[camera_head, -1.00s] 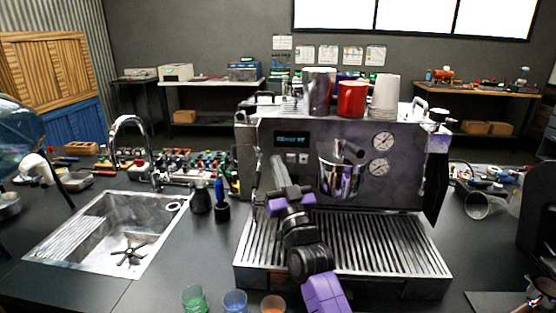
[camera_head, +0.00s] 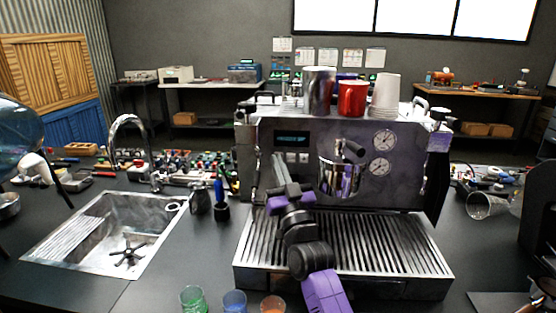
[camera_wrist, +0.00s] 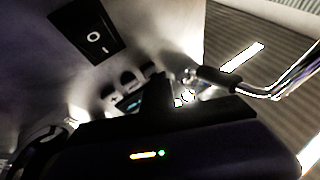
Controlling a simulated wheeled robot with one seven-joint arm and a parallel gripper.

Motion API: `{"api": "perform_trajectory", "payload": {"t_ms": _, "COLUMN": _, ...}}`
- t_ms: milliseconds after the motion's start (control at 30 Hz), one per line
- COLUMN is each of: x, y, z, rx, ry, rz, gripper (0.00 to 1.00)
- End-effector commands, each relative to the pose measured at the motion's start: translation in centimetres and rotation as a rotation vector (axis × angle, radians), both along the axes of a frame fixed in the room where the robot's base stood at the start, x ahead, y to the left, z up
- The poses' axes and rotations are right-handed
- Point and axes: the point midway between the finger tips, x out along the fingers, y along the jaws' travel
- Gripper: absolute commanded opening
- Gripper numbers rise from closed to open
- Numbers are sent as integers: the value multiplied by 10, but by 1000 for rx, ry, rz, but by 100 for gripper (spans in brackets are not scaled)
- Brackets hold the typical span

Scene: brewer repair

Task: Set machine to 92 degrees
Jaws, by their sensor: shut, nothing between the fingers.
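The espresso machine (camera_head: 400,150) stands upright on the counter. Its small dark display (camera_head: 292,138) shows teal characters too small to read. Two pale square buttons (camera_head: 297,157) sit just under the display. My gripper (camera_head: 277,162) is shut and empty in front of the machine's left front, with its tip just left of and slightly below the buttons. I cannot tell whether it touches the panel.
A portafilter handle and a metal pitcher (camera_head: 338,180) are at the machine's front, right of my gripper. The slatted drip tray (camera_head: 385,245) lies below. Cups, including a red mug (camera_head: 352,98), stand on top. Three coloured glasses (camera_head: 235,302) stand at the front edge. A sink (camera_head: 90,225) is left.

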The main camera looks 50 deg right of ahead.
Motion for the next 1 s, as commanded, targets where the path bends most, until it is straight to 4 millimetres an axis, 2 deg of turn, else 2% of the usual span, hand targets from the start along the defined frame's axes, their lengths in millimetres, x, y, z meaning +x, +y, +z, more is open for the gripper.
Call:
{"api": "perform_trajectory", "payload": {"t_ms": 633, "x": 1, "y": -2, "z": 0, "rx": 0, "ry": 0, "rz": 0, "gripper": 0}}
{"api": "perform_trajectory", "payload": {"t_ms": 1000, "x": -6, "y": 9, "z": 2, "rx": 1, "ry": 2, "rz": 1, "gripper": 0}}
